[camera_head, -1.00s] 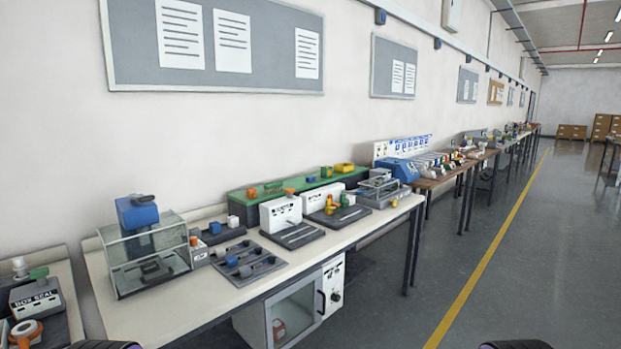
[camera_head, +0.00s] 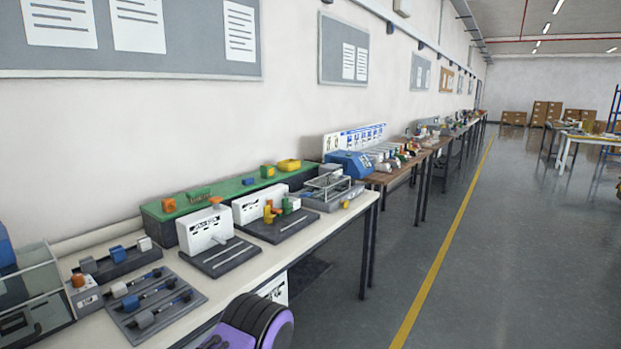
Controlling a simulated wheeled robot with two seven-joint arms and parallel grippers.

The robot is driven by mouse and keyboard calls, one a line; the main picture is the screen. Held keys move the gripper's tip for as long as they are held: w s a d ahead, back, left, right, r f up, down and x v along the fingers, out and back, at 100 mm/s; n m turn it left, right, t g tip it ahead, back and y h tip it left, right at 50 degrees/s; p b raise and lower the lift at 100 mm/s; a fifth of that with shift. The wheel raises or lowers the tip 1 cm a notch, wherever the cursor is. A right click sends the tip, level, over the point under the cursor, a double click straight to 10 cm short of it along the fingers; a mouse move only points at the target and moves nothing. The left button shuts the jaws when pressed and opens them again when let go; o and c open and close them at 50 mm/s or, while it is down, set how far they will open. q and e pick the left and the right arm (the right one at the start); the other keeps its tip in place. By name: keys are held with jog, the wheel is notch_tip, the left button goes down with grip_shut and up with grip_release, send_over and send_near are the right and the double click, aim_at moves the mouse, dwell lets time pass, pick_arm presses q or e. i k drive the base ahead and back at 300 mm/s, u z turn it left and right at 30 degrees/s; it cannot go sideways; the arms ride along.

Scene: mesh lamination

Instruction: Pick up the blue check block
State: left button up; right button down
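Two small blue blocks show on the near white bench. One blue block (camera_head: 117,254) sits on a dark rack between a grey and a white block. Another blue block (camera_head: 131,303) lies on a grey tray (camera_head: 200,299), in the middle of a row of blocks fitted with dark rods. I cannot tell which of them is the check block. A purple and black part of my own arm (camera_head: 262,322) shows at the bottom, in front of the bench. No gripper fingers are visible.
A clear-walled case (camera_head: 32,298) stands at the left, cut by the picture edge. White boxes (camera_head: 204,228) and a long green-topped unit (camera_head: 234,186) stand behind and right of the tray. Further benches (camera_head: 400,168) run along the wall. The floor (camera_head: 500,240) to the right is clear.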

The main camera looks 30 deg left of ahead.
aim_at(250, 180)
jog(key=z, duration=0.15)
jog(key=i, duration=1.65)
jog(key=u, duration=0.75)
